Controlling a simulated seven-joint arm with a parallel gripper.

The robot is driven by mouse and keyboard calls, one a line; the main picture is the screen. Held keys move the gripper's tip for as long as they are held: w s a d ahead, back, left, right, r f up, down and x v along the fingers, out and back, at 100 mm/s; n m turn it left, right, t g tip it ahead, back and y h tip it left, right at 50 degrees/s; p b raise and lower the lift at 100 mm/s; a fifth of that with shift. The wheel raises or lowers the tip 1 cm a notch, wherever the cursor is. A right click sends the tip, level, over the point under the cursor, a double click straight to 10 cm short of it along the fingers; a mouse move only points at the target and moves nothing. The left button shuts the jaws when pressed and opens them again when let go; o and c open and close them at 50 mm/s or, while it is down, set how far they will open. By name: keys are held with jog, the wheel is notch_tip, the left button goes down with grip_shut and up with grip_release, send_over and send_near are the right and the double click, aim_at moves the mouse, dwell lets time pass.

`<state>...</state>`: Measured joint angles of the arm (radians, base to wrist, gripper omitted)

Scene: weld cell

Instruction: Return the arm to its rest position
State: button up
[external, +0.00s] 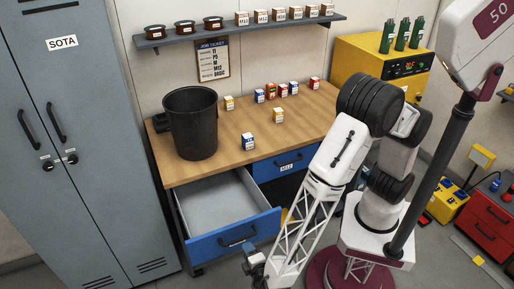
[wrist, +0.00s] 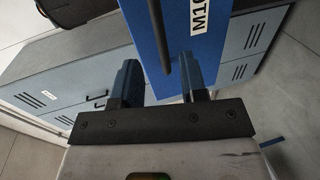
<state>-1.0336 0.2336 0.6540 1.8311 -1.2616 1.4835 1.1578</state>
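My white arm reaches down to the front of the workbench in the external view. My gripper (external: 255,266) is low, just in front of the open blue drawer (external: 236,236). In the wrist view my gripper (wrist: 159,64) has its two fingers apart with nothing clasped. The blue drawer front (wrist: 205,30) and its dark bar handle (wrist: 160,38) show beyond and between the fingers, with no clear contact. The pulled-out drawer has a grey inside that looks empty.
The wooden bench top (external: 225,150) holds a black bin (external: 190,125) and several small boxes. A second blue drawer (external: 283,165) looks shut. Grey lockers (external: 75,130) stand at the left. A dark post (external: 432,165) and red toolbox (external: 490,220) are at the right.

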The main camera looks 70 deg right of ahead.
dwell(0.6)
jog(key=w+d+r+m+g, duration=0.1)
jog(key=d+r, duration=0.2)
jog(key=d, duration=0.1)
jog(key=w+d+r+g, duration=0.1)
jog(key=d+r+g, duration=0.1)
jog(key=d+r, duration=0.1)
jog(key=w+d+r+m+g, duration=0.1)
jog(key=d+r+g, duration=0.1)
jog(key=d, duration=0.3)
jog(key=shift+d+r+m+h, duration=0.3)
jog(key=shift+d+r, duration=0.05)
jog(key=shift+r, duration=0.15)
jog(key=s+d+r+m+g+y, duration=0.1)
jog(key=d+r+g, duration=0.25)
jog(key=d, duration=0.45)
jog(key=s+d+r+m+g+y, duration=0.1)
jog(key=d+r+m+g+y, duration=0.1)
jog(key=d+r, duration=0.4)
jog(key=s+d+r+m+t+y, duration=0.1)
jog(key=s+d+r+y, duration=0.3)
jog(key=s+d, duration=0.5)
jog(key=s+d+r+m+t+y, duration=0.1)
jog(key=s+d+r+m+y, duration=0.1)
jog(key=s+d+r+y, duration=0.2)
jog(key=s+d+r, duration=0.3)
jog(key=s+d, duration=0.2)
jog(key=d, duration=0.1)
jog(key=shift+m+y, duration=0.3)
